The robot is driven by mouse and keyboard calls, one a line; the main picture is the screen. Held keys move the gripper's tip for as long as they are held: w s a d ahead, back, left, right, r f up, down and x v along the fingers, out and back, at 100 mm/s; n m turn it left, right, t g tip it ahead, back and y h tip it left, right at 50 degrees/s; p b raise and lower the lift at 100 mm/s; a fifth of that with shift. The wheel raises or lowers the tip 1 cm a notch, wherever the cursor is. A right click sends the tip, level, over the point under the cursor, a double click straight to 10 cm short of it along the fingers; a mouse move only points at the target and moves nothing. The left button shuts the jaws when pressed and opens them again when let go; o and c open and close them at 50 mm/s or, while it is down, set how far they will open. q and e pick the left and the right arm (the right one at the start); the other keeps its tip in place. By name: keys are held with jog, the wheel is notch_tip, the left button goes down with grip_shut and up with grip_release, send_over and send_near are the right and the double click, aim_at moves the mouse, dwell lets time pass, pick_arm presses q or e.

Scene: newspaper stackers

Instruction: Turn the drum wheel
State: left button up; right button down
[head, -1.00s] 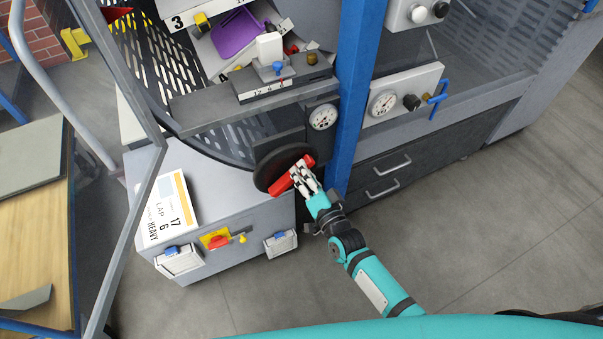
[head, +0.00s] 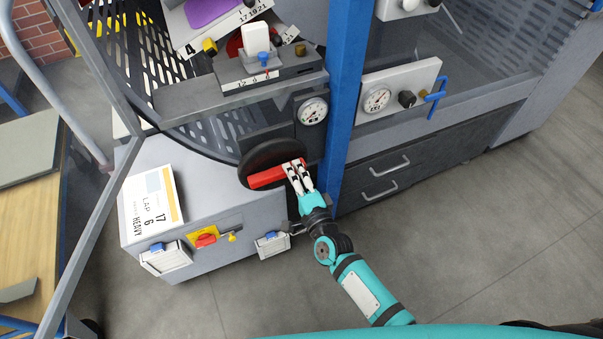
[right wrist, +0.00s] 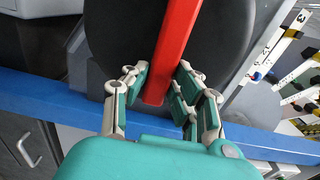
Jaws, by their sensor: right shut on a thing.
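The drum wheel (head: 250,159) is a black disc with a red bar handle (head: 268,178) across its face. It sits at the front of the machine, below a round gauge, near the centre of the head view. My right gripper (head: 298,170) is shut on the right end of the red bar. The right wrist view shows the red bar (right wrist: 178,40) between its fingers, with the black wheel (right wrist: 120,45) behind. My left gripper is not in view.
A blue post (head: 344,90) stands just right of the wheel. A grey cabinet (head: 215,245) with a HEAVY card (head: 152,205) is below left. A glass-panel frame (head: 85,235) stands at left. Open grey floor (head: 470,240) lies at right.

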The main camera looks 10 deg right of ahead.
jog(key=shift+f, duration=0.15)
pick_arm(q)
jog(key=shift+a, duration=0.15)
pick_arm(e)
jog(key=c, duration=1.1)
grip_release()
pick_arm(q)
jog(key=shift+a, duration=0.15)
pick_arm(e)
jog(key=v, duration=1.2)
